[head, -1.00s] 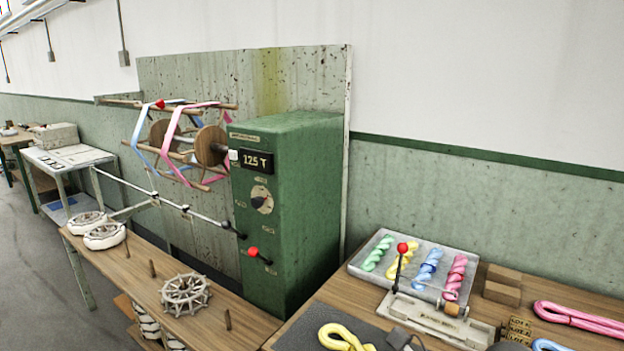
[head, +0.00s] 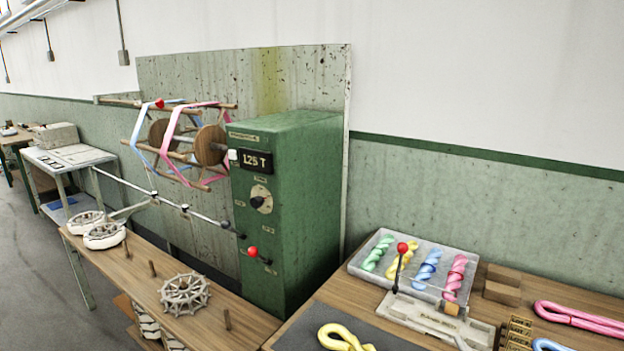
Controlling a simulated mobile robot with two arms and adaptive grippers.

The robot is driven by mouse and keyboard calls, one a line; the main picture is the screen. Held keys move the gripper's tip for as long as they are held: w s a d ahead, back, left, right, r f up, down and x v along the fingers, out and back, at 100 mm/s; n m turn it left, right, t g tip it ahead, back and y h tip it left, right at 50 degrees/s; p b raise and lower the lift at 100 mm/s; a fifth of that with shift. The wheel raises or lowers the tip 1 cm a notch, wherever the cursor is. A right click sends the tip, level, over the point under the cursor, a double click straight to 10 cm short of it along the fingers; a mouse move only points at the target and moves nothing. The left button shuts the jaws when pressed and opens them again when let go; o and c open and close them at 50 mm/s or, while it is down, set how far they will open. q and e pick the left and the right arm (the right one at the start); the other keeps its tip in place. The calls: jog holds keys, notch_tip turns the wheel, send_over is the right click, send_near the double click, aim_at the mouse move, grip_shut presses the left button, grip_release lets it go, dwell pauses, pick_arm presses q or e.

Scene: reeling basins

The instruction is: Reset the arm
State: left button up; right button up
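Neither of my grippers can be made out in the head view now. A small grey piece (head: 462,342) shows at the bottom edge by the bench fixture; I cannot tell whether it is part of my arm. The green reeling machine (head: 290,215) stands in the middle, with a "125 T" display, a dial and a red-knobbed lever (head: 253,251). Its reel (head: 180,145) carries pink and blue yarn. A thin rod (head: 185,208) runs left from the machine. On the right bench, a fixture (head: 425,317) has an upright red-knobbed lever (head: 401,262).
A grey tray (head: 368,271) holds green, yellow, blue and pink twisted skeins. Wooden blocks (head: 502,286), lot tags (head: 516,334), a loose pink skein (head: 580,318) and a yellow skein (head: 345,340) lie on the right bench. The left bench holds a spoked wheel (head: 185,295) and pegs.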

jog(key=s+f+m+g, duration=0.4)
jog(key=s+f+g, duration=0.45)
jog(key=f, duration=0.55)
jog(key=s+a+f+g+y, duration=0.2)
jog(key=s+f+g, duration=0.4)
jog(key=s, duration=0.7)
notch_tip(320, 180, down, 28)
jog(key=s, duration=0.1)
jog(key=s+d+f+g, duration=0.1)
jog(key=s+d+f, duration=0.2)
jog(key=s+f, duration=1.2)
jog(key=shift+s+f+h, duration=0.2)
jog(key=shift+s+h, duration=0.2)
jog(key=shift+s, duration=0.55)
jog(key=shift+c, duration=0.2)
